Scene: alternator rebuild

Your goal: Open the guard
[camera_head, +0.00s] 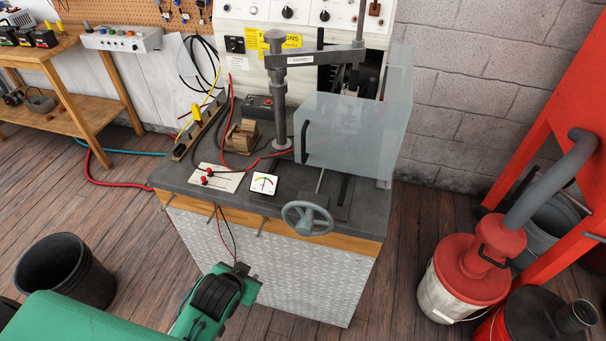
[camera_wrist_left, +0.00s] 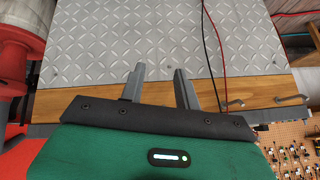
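The guard (camera_head: 350,128) is a clear, bluish box-like shield on the right side of the test bench. It stands in front of the machine, with a black curved handle (camera_head: 305,141) on its left edge. It appears closed. My left gripper (camera_head: 243,269) is low in front of the bench's patterned metal front, well below and apart from the handle. In the left wrist view its two grey fingers (camera_wrist_left: 160,80) are spread with nothing between them. The guard is not visible in the left wrist view. My right gripper is in neither view.
A grey handwheel (camera_head: 307,218) sticks out at the bench's front edge below the guard. A steel column (camera_head: 279,95) stands left of the handle. Red and black leads (camera_wrist_left: 213,55) hang down the front. A red-lidded bucket (camera_head: 480,262) stands right.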

